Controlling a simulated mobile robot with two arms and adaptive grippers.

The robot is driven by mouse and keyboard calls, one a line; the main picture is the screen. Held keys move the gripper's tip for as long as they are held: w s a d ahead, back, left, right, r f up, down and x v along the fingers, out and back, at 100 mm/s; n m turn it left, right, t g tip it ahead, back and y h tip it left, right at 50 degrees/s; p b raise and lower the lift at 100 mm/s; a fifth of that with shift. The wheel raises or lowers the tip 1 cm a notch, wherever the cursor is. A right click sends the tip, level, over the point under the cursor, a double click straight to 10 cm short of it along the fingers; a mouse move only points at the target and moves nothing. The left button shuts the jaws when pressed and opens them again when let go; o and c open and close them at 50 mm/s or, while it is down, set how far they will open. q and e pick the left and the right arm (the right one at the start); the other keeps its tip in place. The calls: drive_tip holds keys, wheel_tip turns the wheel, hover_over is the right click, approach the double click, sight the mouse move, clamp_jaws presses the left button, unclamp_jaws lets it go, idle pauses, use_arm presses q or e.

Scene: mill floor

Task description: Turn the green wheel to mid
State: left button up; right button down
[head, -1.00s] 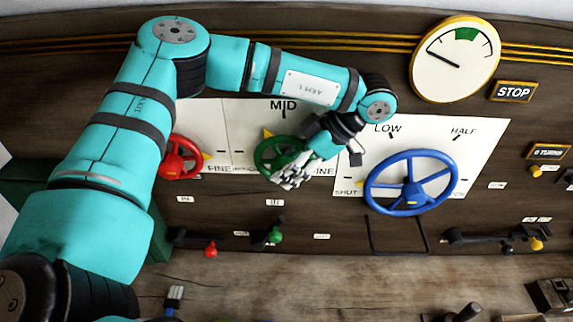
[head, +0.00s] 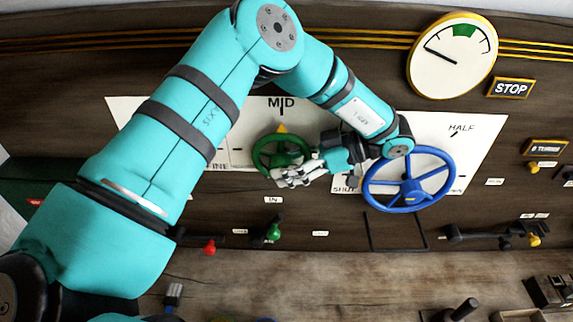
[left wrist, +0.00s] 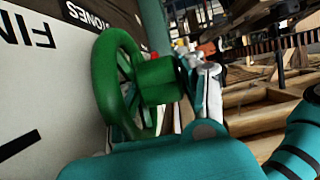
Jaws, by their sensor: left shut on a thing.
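The green wheel (head: 259,152) is on the dark panel, in front of a white plate under the word MID. Its yellow pointer (head: 282,128) points up, just below the MID mark (head: 282,110). My left gripper (head: 290,176) is shut on the lower part of the wheel, with its wrist to the right. In the left wrist view the green rim (left wrist: 106,80) and hub stand close in front of the fingers (left wrist: 205,88). The exact finger contact is partly hidden. My right gripper is not in view.
A blue wheel (head: 370,182) stands close on the right, behind my left wrist. My left arm hides the red wheel. Levers with red (head: 209,247) and green (head: 274,231) knobs are below.

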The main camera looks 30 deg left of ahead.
use_arm(q)
drive_tip(key=shift+f, duration=0.15)
drive_tip(key=o, duration=0.9)
drive_tip(key=shift+w, duration=0.1)
